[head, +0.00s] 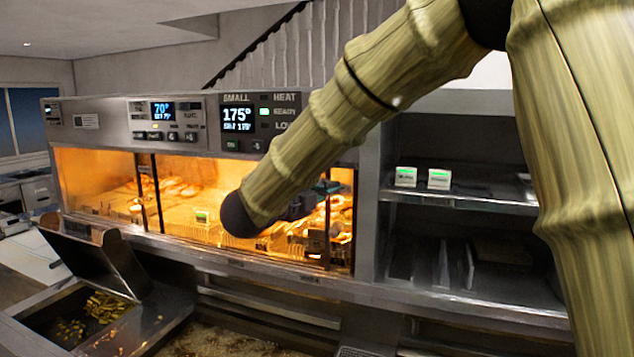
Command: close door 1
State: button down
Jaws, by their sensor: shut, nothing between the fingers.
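A steel heated cabinet (205,240) stands across the middle, its lit bays holding fried food. No label reading door 1 can be made out, so I cannot tell which panel it is. A hinged steel lid (118,262) stands raised over a bin of cut food at the lower left. My gripper (308,203) is mostly hidden behind my wrist, in front of the cabinet's right bay. Its dark parts show just right of the wrist; it is shut and empty. I cannot tell whether it touches the cabinet.
Control panels with blue displays (237,117) top the cabinet. Open steel shelves (460,201) with two small white labelled boxes stand to the right. A fryer vat (240,342) lies below in front. My arm hides much of the right side.

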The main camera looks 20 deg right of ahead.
aim_at(346, 179)
jog(key=x, duration=0.1)
jog(key=p+x, duration=0.1)
jog(key=x, duration=0.1)
jog(key=shift+s+d+r, duration=0.1)
jog(key=shift+s+r, duration=0.05)
jog(key=shift+r, duration=0.1)
jog(key=shift+w+d+f+p, duration=0.2)
jog(key=shift+w+d+p, duration=0.1)
jog(key=shift+w+d, duration=0.1)
jog(key=shift+s, duration=0.1)
